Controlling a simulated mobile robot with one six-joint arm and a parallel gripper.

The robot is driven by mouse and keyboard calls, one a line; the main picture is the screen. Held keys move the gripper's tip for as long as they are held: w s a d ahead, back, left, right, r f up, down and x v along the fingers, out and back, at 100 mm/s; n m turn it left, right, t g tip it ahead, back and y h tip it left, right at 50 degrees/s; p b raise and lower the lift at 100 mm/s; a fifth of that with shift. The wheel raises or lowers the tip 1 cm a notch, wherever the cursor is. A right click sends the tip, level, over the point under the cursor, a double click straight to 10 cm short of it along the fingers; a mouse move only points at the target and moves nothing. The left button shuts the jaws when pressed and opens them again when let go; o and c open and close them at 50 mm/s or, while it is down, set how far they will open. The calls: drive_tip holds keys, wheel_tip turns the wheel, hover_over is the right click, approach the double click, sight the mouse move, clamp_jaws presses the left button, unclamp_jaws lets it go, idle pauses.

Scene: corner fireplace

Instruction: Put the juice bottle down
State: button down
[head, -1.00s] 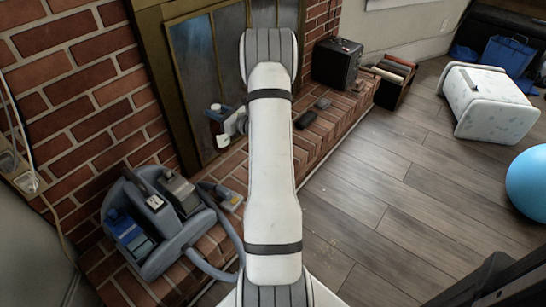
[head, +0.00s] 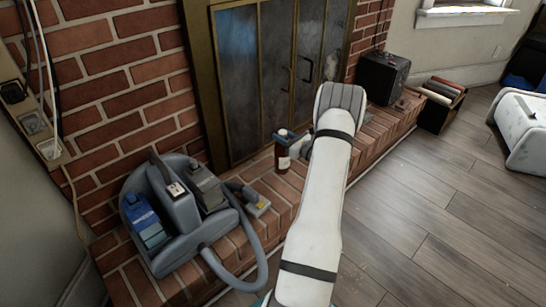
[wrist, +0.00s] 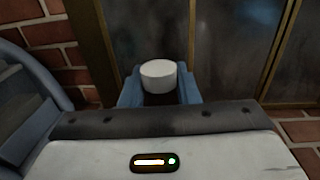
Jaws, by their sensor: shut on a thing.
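The juice bottle (head: 282,158) is dark red with a white cap and stands upright in the head view, in front of the fireplace doors. Its base is at or just above the brick hearth; I cannot tell if it touches. My gripper (head: 285,138) is shut on the bottle near its top, and my white arm hides part of the hearth beside it. In the wrist view the white cap (wrist: 159,74) shows between the blue fingers of my gripper (wrist: 159,92); the bottle's body is mostly hidden below.
A grey-blue vacuum cleaner (head: 178,215) with a hose sits on the hearth (head: 286,190) to the left. A black box (head: 383,77) and a crate of books (head: 441,104) stand further right. Bare hearth lies around the bottle. The wood floor (head: 425,185) is open.

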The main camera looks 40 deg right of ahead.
sight(282, 152)
wheel_tip(282, 152, down, 5)
drive_tip(key=shift+r+b, duration=0.15)
drive_tip(key=shift+b, duration=1)
drive_tip(key=c, duration=1.1)
unclamp_jaws()
drive_tip(key=shift+o, duration=0.2)
drive_tip(key=shift+s, duration=0.1)
